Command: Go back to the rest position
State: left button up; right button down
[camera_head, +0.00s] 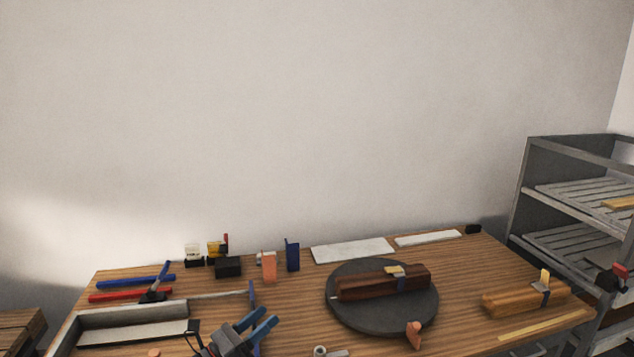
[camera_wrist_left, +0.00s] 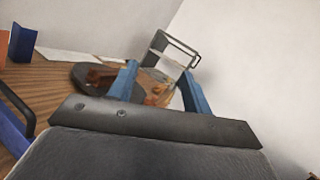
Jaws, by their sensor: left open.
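My left gripper (camera_head: 262,325) is low in the head view, left of the round dark turntable (camera_head: 380,320), with its blue fingers apart and nothing between them. In the left wrist view its two blue fingers (camera_wrist_left: 160,85) also stand apart, with the turntable (camera_wrist_left: 88,84) beyond them. A dark brown wooden piece (camera_head: 384,283) lies on the turntable with a small light block on top. My right gripper cannot be made out in either view.
The wooden table holds a grey tray (camera_head: 134,310), blue (camera_head: 136,282) and red (camera_head: 130,295) tools, small upright blocks (camera_head: 269,267) and a light wooden piece (camera_head: 525,298). A grey shelf rack (camera_head: 519,205) stands at the right. The wall behind is bare.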

pick_arm(q)
jog(key=s+a+f+n+t+y, duration=0.15)
jog(key=a+f+n+y, duration=0.35)
jog(key=n, duration=0.5)
jog(key=s+a+f+n+y, duration=0.2)
jog(key=s+f+n+y, duration=0.1)
jog(key=n+y, duration=0.5)
jog(key=s+a+f+n+y, duration=0.3)
jog(key=a+f+n+y, duration=0.1)
jog(key=n, duration=0.7)
jog(key=s+d+f+n+g, duration=0.1)
jog(key=s+f+n+g, duration=0.35)
jog(key=s, duration=0.35)
jog(key=s+f+n+g+h, duration=0.1)
jog(key=s+f+n+g, duration=0.2)
jog(key=s+f, duration=0.35)
jog(key=s+d+f+n+g, duration=0.1)
jog(key=s+f+n+g, duration=0.25)
jog(key=s, duration=0.55)
notch_tip(320, 180, down, 24)
jog(key=d+g, duration=0.2)
jog(key=s+f, duration=0.3)
jog(key=f, duration=0.6)
jog(key=s+f+g, duration=0.1)
jog(key=s+f, duration=0.2)
jog(key=f, duration=0.6)
jog(key=shift+d+f, duration=0.25)
jog(key=shift+d, duration=0.2)
pick_arm(e)
jog(key=shift+s, duration=0.25)
